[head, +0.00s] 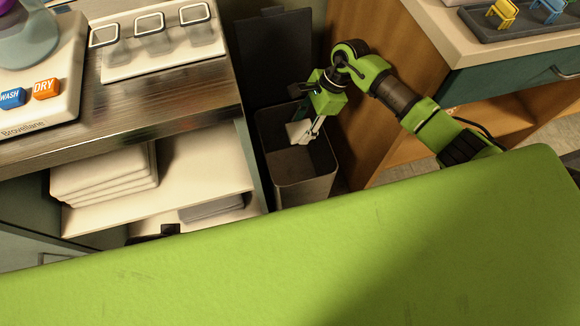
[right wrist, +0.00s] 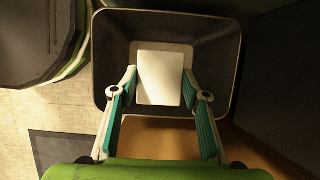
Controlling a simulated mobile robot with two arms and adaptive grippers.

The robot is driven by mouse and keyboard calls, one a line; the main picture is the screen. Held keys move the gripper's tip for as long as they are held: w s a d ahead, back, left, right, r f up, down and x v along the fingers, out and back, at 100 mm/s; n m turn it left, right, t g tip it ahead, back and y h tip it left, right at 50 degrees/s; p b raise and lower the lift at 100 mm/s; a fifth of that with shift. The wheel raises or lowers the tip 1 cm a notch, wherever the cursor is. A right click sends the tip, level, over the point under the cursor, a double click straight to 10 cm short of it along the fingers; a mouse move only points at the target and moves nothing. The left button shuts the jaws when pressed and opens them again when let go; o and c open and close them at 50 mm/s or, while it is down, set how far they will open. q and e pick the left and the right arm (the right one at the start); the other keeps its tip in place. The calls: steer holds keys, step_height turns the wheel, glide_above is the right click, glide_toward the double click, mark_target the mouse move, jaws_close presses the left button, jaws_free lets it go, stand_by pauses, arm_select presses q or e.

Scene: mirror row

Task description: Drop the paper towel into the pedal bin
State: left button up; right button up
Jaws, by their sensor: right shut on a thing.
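The paper towel (head: 298,131) is a small white folded piece. My right gripper (head: 308,136) is shut on it and holds it inside the mouth of the open pedal bin (head: 305,190). In the right wrist view the towel (right wrist: 160,80) shows as a white rectangle between the fingertips of the right gripper (right wrist: 160,74). The dark walls of the bin (right wrist: 221,55) surround it there. The bin's dark lid (head: 275,55) stands up at the back. My left gripper is not in view.
A metal-topped counter (head: 190,95) with shelves of folded white cloths (head: 105,178) stands left of the bin. A wooden cabinet (head: 365,95) stands close on its right. A green padded surface (head: 300,260) fills the foreground.

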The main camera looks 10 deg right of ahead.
steer(key=o, duration=0.9)
steer(key=shift+r, duration=0.1)
